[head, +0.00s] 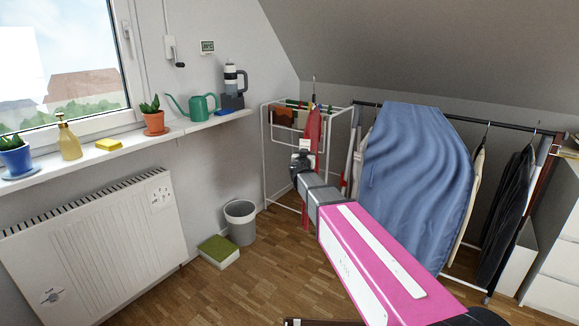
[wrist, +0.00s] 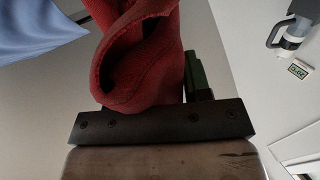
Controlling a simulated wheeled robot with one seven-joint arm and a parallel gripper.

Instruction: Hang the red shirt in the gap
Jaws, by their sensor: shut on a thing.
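The red shirt (head: 314,128) hangs in front of the drying rack, with a hook showing above it. My gripper (head: 302,160) is beside the shirt and shut on it; the fingertips are small and partly hidden. In the wrist view, red cloth (wrist: 140,60) fills the space just beyond the dark gripper bar (wrist: 160,122), with a green piece beside it. The clothes rail (head: 520,129) stands at the right with a pale garment (head: 478,180) and dark garments (head: 507,215). A narrow gap shows between them. The rail's left part is mostly hidden by a blue cloth.
The large blue cloth (head: 415,170) stands between my arm and the rail. A white drying rack (head: 268,150) is behind the shirt. A grey bin (head: 240,222) and green book (head: 218,250) are on the floor. White drawers (head: 558,262) are at the right, under a sloping ceiling.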

